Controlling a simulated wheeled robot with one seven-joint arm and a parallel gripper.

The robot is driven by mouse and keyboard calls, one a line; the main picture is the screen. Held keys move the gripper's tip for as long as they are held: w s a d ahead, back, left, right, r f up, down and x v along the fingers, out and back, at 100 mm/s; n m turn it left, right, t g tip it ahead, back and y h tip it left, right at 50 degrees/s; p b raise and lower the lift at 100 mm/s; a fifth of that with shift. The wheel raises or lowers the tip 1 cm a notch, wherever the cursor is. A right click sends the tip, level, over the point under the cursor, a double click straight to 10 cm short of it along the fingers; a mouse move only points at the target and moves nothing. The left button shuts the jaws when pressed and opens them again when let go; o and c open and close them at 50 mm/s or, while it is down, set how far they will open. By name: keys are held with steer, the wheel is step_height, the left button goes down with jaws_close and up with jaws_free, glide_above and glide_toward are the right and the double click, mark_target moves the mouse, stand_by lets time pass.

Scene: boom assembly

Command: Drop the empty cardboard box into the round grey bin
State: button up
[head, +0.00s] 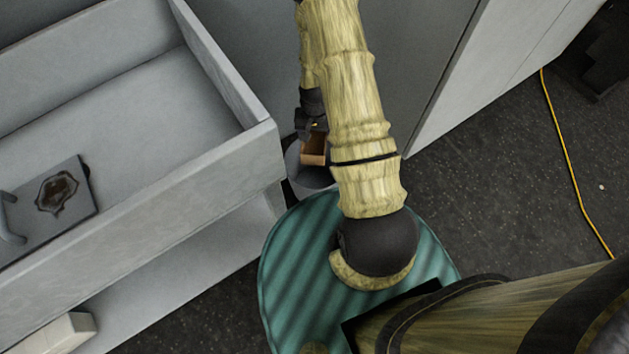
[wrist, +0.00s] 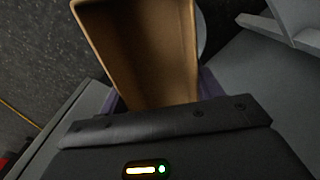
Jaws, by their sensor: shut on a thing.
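The cardboard box (head: 314,149) is brown and open, and shows in the head view near the middle, partly behind my arm. In the wrist view the box (wrist: 146,50) fills the upper middle, and its inside looks empty. My gripper (wrist: 156,100) is shut on the box at its near end. In the head view my gripper (head: 312,128) is small and partly hidden. The round grey bin (head: 307,181) stands below the box in the head view, with its right side hidden by my arm. A curved light-grey edge of the bin (wrist: 201,35) shows beside the box in the wrist view. I cannot tell the box's height over the rim.
A grey open drawer or tray unit (head: 215,160) stands left of the bin, with a stained dark plate (head: 62,196) in it. A pale cabinet (head: 480,75) stands at the right. A yellow cable (head: 566,160) lies on the dark floor, which is otherwise mostly clear there.

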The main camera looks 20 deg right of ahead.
steer(key=shift+m, duration=0.6)
steer(key=f+b, duration=0.2)
steer(key=d+f+b, duration=0.1)
steer(key=f+b, duration=0.4)
steer(key=b, duration=0.1)
steer(key=shift+s+d+f, duration=0.2)
steer(key=shift+d, duration=0.1)
steer(key=shift+r, duration=0.1)
step_height(320, 180, down, 6)
steer(key=b, duration=0.6)
steer(key=o, duration=1)
steer(key=shift+o, duration=0.2)
step_height(320, 180, up, 17)
steer(key=p, duration=0.7)
steer(key=shift+r+p, duration=0.2)
steer(key=shift+p, duration=0.2)
